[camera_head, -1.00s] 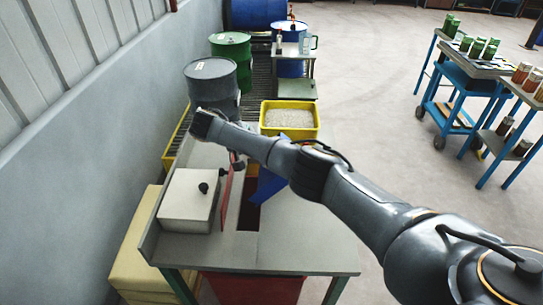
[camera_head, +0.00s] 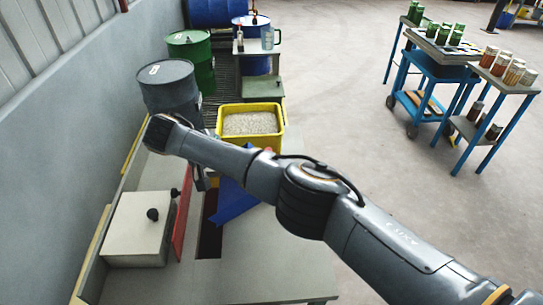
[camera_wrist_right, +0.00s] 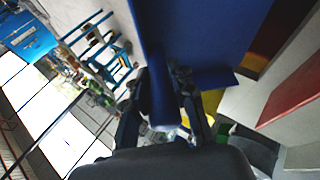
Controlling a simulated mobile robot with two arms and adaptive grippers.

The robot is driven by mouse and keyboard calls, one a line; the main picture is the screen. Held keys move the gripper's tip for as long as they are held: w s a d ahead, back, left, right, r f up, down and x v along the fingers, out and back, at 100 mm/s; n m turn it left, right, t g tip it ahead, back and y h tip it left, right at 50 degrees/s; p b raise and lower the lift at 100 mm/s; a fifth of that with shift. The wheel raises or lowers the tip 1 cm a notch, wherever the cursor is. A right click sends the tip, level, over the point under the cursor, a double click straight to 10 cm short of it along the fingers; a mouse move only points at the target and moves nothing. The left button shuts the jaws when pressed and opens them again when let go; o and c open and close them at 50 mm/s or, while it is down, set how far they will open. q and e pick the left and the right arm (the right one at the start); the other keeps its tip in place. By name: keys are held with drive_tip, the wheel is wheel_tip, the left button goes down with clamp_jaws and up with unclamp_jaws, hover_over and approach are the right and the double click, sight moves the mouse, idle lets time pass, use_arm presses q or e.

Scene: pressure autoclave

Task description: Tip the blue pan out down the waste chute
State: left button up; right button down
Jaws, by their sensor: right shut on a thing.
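My right gripper (camera_wrist_right: 163,105) is shut on the handle of the blue pan (camera_wrist_right: 200,40). In the head view, my forearm hides part of the blue pan (camera_head: 234,203), which looks tilted at the right edge of the dark waste chute opening (camera_head: 209,240) in the grey bench. Only a little of my right gripper (camera_head: 200,180) shows below the wrist there. A red panel (camera_head: 182,218) stands upright along the opening's left side. I cannot see whether anything lies in the pan. My left gripper is in neither view.
A pale box with a black knob (camera_head: 138,230) sits on the bench (camera_head: 265,260) left of the red panel. A yellow tub of grey granules (camera_head: 222,118) stands behind the pan. Grey (camera_head: 167,88) and green (camera_head: 192,46) drums stand farther back. Trolleys with cans are at right.

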drive_tip(key=shift+r, duration=0.1)
drive_tip(key=p, duration=0.1)
drive_tip(key=d+p, duration=0.1)
drive_tip(key=p, duration=0.1)
drive_tip(key=shift+s+r+y, duration=0.15)
drive_tip(key=shift+r+y, duration=0.15)
drive_tip(key=shift+y, duration=0.1)
drive_tip(key=d+y+p, duration=0.1)
drive_tip(key=d, duration=0.1)
drive_tip(key=d+f+y+p, duration=0.1)
drive_tip(key=d, duration=0.1)
drive_tip(key=shift+f+m+y+p, duration=0.1)
drive_tip(key=shift+m+y+p, duration=0.2)
drive_tip(key=shift+m+p, duration=0.1)
drive_tip(key=shift+d+y, duration=0.3)
use_arm(q)
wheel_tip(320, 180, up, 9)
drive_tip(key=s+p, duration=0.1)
drive_tip(key=p, duration=0.2)
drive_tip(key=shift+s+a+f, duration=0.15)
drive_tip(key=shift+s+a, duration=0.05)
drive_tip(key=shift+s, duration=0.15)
use_arm(e)
drive_tip(key=shift+d+f+m+y, duration=0.5)
drive_tip(key=shift+d+f+y, duration=0.8)
drive_tip(key=shift+d+y, duration=0.4)
drive_tip(key=shift+a, duration=0.15)
